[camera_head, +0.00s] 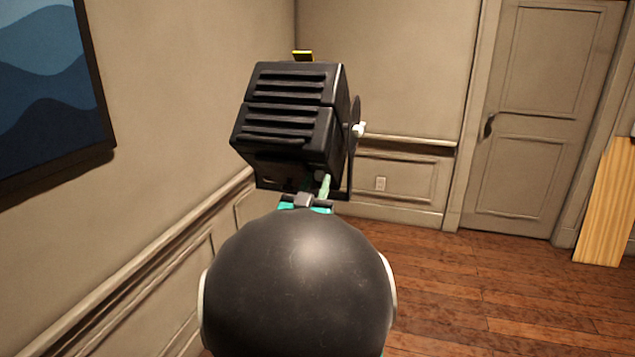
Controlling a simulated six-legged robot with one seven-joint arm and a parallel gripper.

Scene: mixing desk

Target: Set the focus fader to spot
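A black spotlight (292,115) with ribbed vents stands in the middle of the view, tilted, in a dark side bracket (354,150) with a white knob (359,129). A small yellow piece (303,56) shows above its top edge. My gripper (304,200) is just below the spotlight's lower edge, mostly hidden behind a large dark round part of my own arm. Small teal and grey parts show there, and a pale green piece (324,186) stands up beside them. I cannot tell whether it touches the spotlight. No focus fader or its markings can be made out.
A framed blue picture (45,90) hangs on the left wall. A closed panelled door (545,120) is at the back right, with a light wooden board (608,200) beside it. The wooden floor (500,290) at the right is clear.

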